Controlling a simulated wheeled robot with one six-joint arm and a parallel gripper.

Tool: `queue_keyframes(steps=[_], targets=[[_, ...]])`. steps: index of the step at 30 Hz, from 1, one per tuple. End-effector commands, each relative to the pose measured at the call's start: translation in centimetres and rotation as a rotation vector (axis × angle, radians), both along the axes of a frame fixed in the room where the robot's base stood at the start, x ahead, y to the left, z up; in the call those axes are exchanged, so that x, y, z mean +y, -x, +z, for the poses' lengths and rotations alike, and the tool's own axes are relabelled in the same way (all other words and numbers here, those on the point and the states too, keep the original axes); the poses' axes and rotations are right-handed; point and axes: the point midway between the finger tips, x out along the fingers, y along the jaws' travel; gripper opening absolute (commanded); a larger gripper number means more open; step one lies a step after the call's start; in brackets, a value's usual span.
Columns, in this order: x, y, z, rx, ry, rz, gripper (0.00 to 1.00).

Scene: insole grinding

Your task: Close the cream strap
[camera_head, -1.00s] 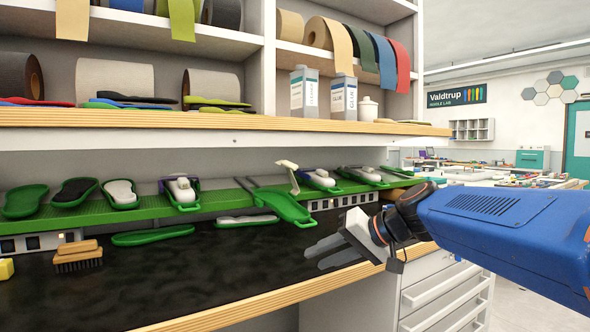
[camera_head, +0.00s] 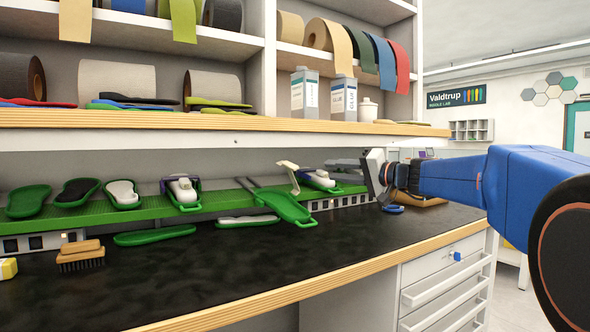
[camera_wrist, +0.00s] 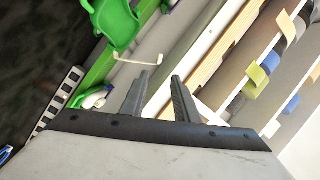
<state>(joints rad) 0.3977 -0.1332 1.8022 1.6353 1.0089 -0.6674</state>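The cream strap (camera_head: 294,178) stands raised at the head of a green insole holder (camera_head: 288,207) on the green rack. Its crossbar end points up, and it also shows as a thin bent bar in the wrist view (camera_wrist: 137,61) beside the green holder (camera_wrist: 116,22). My gripper (camera_head: 330,162) is to the right of the strap, at about the same picture height and apart from it. In the wrist view my gripper's two fingers (camera_wrist: 160,75) are apart with nothing between them.
A holder with a white insole (camera_head: 319,180) sits just right of the strap, partly below my gripper's fingers. The shelf edge (camera_head: 220,122) runs above the rack. The dark bench top (camera_head: 240,265) is clear in front. A brush (camera_head: 80,256) lies at left.

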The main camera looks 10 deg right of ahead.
Motion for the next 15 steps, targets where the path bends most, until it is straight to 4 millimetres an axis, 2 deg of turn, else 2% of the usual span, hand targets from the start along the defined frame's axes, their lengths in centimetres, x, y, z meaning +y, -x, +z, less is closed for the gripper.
queue_keyframes(steps=[15], targets=[[5.1,-7.2,-0.1,0.004,0.000,0.003,0.28]])
